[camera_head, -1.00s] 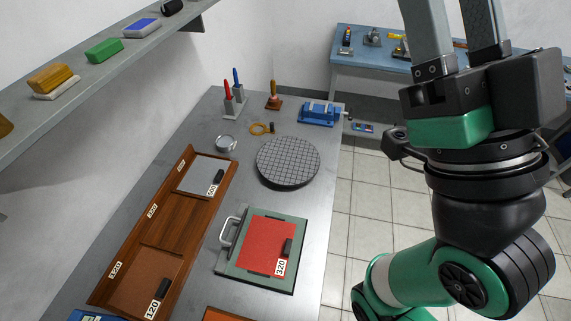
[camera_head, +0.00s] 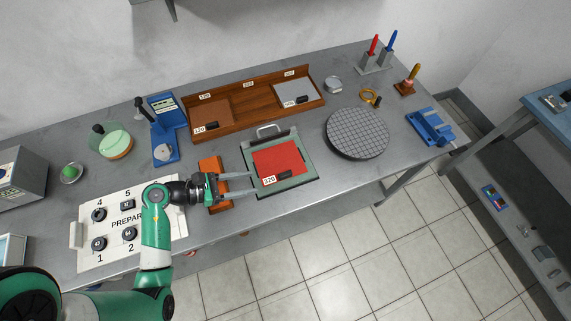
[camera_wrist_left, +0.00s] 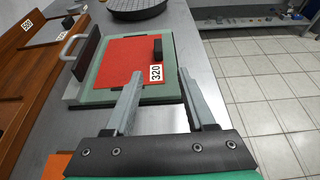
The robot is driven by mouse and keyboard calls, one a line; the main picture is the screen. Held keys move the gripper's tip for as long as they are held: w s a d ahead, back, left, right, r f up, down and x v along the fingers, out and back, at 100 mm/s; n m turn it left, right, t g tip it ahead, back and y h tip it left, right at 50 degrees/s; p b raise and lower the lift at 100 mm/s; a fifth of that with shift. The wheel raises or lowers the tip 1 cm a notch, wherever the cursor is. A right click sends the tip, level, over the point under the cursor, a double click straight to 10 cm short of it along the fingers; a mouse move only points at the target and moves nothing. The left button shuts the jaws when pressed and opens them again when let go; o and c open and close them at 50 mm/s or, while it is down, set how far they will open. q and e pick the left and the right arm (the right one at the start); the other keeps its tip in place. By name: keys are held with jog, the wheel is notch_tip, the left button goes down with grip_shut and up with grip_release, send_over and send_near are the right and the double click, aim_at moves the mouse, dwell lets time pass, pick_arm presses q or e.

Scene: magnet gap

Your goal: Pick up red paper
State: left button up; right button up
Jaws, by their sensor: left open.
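The red paper (camera_head: 278,158) lies flat on a green framed plate (camera_head: 299,177) with a metal handle. A black clip-like block and a "320" label sit on its near edge. It also shows in the left wrist view (camera_wrist_left: 128,62), ahead of the fingers. My left gripper (camera_head: 253,183) is open and empty, its fingertips at the left edge of the green plate, short of the red paper. In the left wrist view the fingers (camera_wrist_left: 160,88) point toward the plate's near edge. My right gripper is not in view.
A wooden rack (camera_head: 248,105) with a brown and a grey sheet stands behind. A round gridded disc (camera_head: 357,133) lies to the right. An orange block (camera_head: 214,166) lies under my left gripper. A "PREPARE" board (camera_head: 110,245) is at the left.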

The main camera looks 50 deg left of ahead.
aim_at(280, 176)
pick_arm(q)
jog(key=b+x, duration=0.1)
jog(key=x, duration=0.5)
jog(key=shift+w+d, duration=0.25)
jog(key=shift+w, duration=0.05)
jog(key=x, duration=0.1)
jog(key=b+x, duration=0.1)
jog(key=x, duration=0.1)
jog(key=b+x, duration=0.1)
jog(key=shift+w+a+r, duration=0.1)
jog(key=shift+w+r, duration=0.05)
jog(key=shift+w, duration=0.6)
grip_shut()
